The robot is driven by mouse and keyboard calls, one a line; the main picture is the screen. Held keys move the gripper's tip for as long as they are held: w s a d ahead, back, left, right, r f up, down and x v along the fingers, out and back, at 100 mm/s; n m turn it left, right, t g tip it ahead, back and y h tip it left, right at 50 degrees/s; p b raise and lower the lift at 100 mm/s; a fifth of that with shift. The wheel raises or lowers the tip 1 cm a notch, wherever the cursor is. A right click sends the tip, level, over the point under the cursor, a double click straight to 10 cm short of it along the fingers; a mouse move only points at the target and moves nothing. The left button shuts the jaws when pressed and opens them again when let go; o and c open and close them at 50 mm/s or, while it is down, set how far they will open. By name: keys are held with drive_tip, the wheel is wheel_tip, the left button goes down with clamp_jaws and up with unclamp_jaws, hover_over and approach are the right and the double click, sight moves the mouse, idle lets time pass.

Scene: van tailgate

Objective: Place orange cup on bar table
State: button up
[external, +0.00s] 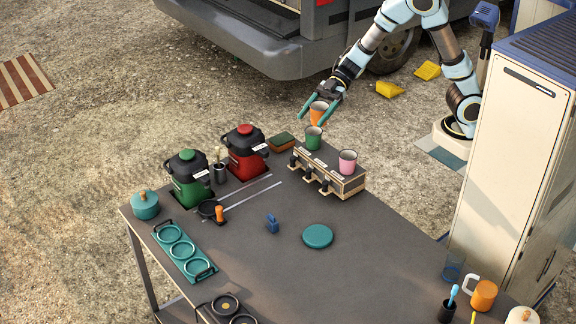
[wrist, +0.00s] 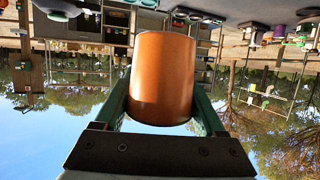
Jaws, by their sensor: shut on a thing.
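The orange cup (external: 318,112) is between the green fingers of my gripper (external: 319,114). In the wrist view the orange cup (wrist: 162,78) fills the middle, with a finger of my gripper (wrist: 162,110) on each side. In the external view my gripper is at the far edge of the bar table (external: 270,275), by the wooden rack (external: 340,184). The green cup (external: 314,137) on the rack appears just below the orange cup. I cannot tell the exact height of the orange cup over the rack.
A pink cup (external: 347,162) stands on the rack. Red (external: 245,152) and green (external: 188,178) canisters stand on the left. A teal disc (external: 318,236) and a blue item (external: 272,224) lie mid-table. An orange mug (external: 484,295) is at the right. The table's centre front is mostly clear.

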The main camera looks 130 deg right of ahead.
drive_tip(key=w+a+f+n+g+y+b, duration=0.1)
drive_tip(key=w+a+n+g+y+b, duration=0.5)
drive_tip(key=w+n+g+y, duration=0.4)
drive_tip(key=shift+n+t, duration=0.5)
drive_tip(key=shift+t, duration=0.1)
drive_tip(key=f+p, duration=0.1)
drive_tip(key=f, duration=0.6)
drive_tip(key=f+p, duration=0.1)
drive_tip(key=f, duration=0.7)
drive_tip(key=f+p, duration=0.1)
drive_tip(key=f, duration=0.7)
drive_tip(key=shift+s+a, duration=0.1)
drive_tip(key=shift+a, duration=0.3)
drive_tip(key=shift+f, duration=0.1)
drive_tip(key=shift+f, duration=0.15)
drive_tip(key=o, duration=1.1)
